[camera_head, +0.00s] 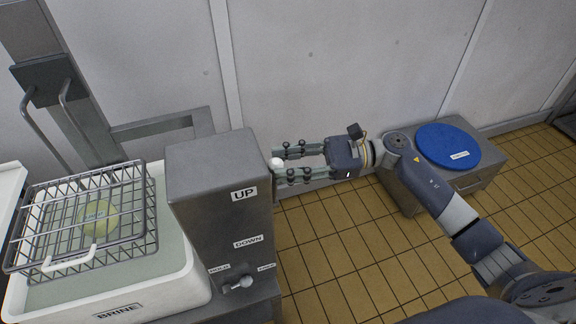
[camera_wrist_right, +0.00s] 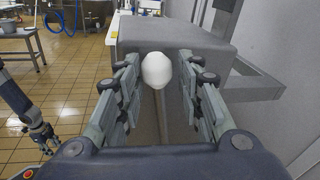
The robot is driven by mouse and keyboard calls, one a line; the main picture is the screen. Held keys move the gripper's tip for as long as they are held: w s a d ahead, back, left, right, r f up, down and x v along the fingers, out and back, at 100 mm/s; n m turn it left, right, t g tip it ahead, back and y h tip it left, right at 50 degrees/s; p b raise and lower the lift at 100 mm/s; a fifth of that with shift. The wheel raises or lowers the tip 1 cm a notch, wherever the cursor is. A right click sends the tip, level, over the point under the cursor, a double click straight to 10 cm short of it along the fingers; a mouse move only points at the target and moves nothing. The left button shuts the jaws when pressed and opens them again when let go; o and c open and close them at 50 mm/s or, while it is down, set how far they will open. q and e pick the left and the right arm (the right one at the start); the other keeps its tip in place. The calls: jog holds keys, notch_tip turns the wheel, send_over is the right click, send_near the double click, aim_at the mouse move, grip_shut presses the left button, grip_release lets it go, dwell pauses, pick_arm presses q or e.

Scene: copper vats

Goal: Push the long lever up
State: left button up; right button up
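The long lever's white knob (camera_head: 276,163) shows at the right edge of the grey control box (camera_head: 203,205), near its upper part. Its shaft is mostly hidden in the head view. In the right wrist view, the white knob (camera_wrist_right: 158,70) and thin shaft (camera_wrist_right: 164,112) lie between my right fingers. My right gripper (camera_head: 281,165) comes from the right, open, with its fingers on either side of the knob; clear gaps show in the wrist view. A dark arm at the left of the wrist view seems to be my left one, its gripper (camera_wrist_right: 43,134) too small to read.
A wire basket (camera_head: 130,240) sits over the BRINE tub (camera_head: 150,297). A blue disc (camera_head: 448,145) lies on a grey cabinet at right. Tiled floor (camera_head: 340,255) is free between.

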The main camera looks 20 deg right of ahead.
dwell(0.3)
jog(key=s+d, duration=0.2)
jog(key=d, duration=0.9)
jog(key=shift+d+r, duration=0.25)
jog(key=shift+d, duration=0.15)
